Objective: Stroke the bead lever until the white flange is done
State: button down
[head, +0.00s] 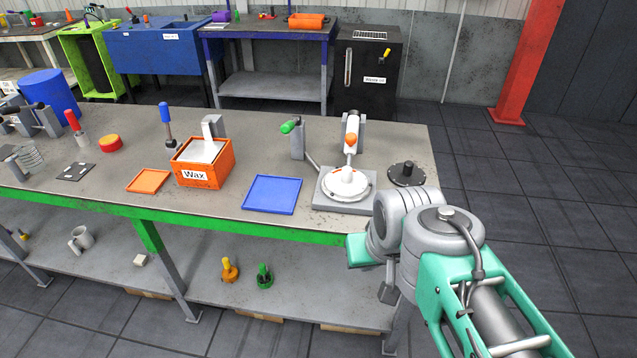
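The white flange (345,184) lies flat on a grey base plate (325,203) near the right end of the bench. A white tube with an orange part (351,138) slants down over the flange from a grey stand. A lever with a green handle (289,126), which looks like the bead lever, stands on a grey post left of the flange.
A black flange (406,174) sits right of the base plate. A blue tray (272,194), an orange Wax box (204,166) and an orange tray (148,181) stand to the left. Yellow (229,270) and green (264,276) knobbed parts are on the lower shelf. Floor to the right is clear.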

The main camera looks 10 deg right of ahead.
aim_at(289, 126)
jog(key=u, duration=0.2)
jog(key=i, duration=1)
jog(key=u, duration=0.5)
jog(key=k, duration=0.7)
jog(key=u, duration=1)
jog(key=i, duration=1.4)
jog(key=z, duration=0.15)
